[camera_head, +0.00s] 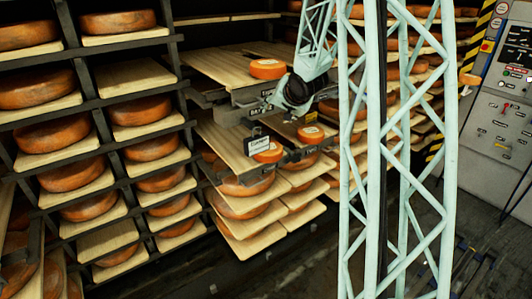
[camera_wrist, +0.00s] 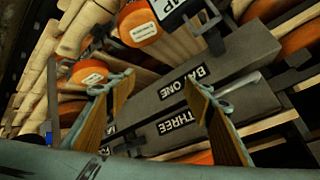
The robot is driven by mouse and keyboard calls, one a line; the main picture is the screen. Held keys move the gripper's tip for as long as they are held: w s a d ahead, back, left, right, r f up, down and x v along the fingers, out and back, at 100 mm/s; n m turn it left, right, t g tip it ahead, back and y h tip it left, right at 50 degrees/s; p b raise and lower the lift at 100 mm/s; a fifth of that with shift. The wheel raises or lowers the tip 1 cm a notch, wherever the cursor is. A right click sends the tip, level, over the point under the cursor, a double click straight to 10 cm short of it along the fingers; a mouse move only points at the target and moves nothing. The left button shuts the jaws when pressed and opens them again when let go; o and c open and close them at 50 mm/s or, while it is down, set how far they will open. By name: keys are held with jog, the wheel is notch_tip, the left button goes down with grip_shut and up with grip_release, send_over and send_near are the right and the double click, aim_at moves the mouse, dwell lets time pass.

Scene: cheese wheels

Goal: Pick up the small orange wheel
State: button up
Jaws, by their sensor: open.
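Several small orange wheels with pale labels are in view. In the head view one (camera_head: 268,68) lies on the upper board, one (camera_head: 270,152) lies beside a white sign, and one (camera_head: 310,134) lies to the right of that. In the wrist view one small wheel (camera_wrist: 138,24) is at the top beside a sign, and another (camera_wrist: 90,73) is at the left near a fingertip. My gripper (camera_wrist: 160,80) is open with nothing between its fingers, over grey beams lettered BAY ONE and THREE. In the head view the fingers are hard to make out.
Racks of large orange wheels on boards (camera_head: 125,73) fill the left. The white sign (camera_head: 258,141) stands at the front edge of the middle stack. Grey beams (camera_wrist: 215,85) lie under my gripper. A control cabinet (camera_head: 500,110) is at the right.

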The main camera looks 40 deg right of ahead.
jog(key=w+d+f+t+y, duration=0.1)
jog(key=w+d+f, duration=0.2)
jog(key=d+f, duration=0.25)
jog(key=m+t+y+p, duration=0.3)
jog(key=m+t+y, duration=0.2)
jog(key=t+y, duration=0.15)
send_near(277, 158)
jog(key=s, duration=0.2)
jog(key=shift+s+f+t+h, duration=0.35)
jog(key=shift+s+f+h, duration=0.1)
jog(key=shift+s, duration=0.2)
jog(key=shift+w, duration=0.1)
jog(key=w, duration=0.3)
jog(key=w+a, duration=0.1)
jog(key=w, duration=0.3)
jog(key=shift+a, duration=0.2)
jog(key=shift+w+a, duration=0.1)
jog(key=shift+w, duration=0.55)
jog(key=shift+w, duration=0.1)
